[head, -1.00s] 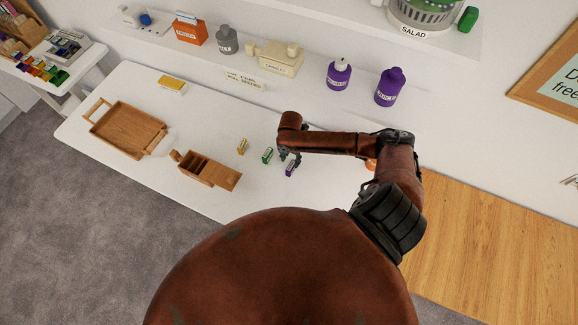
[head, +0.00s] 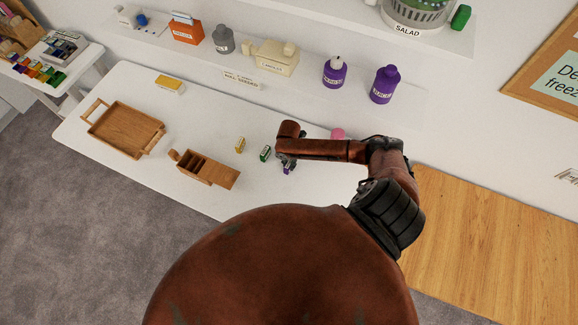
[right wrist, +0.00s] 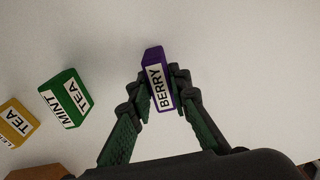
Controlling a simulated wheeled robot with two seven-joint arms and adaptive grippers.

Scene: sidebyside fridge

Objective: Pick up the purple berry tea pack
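The purple berry tea pack (right wrist: 157,80) stands between the fingertips of my right gripper (right wrist: 160,88) in the right wrist view, its white BERRY label facing the camera. The fingers are drawn in close against both of its sides, so the gripper looks shut on it. In the head view only a bit of the purple pack (head: 287,170) shows below the right gripper (head: 286,162), at table level. I cannot tell any gap between pack and table. My left gripper is not in view.
The green mint tea pack (right wrist: 67,98) and a yellow tea pack (right wrist: 16,122) stand to the left of the berry pack. A wooden compartment box (head: 208,170) and a wooden tray (head: 122,130) lie further left on the white table (head: 215,110). Purple bottles (head: 384,86) stand behind.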

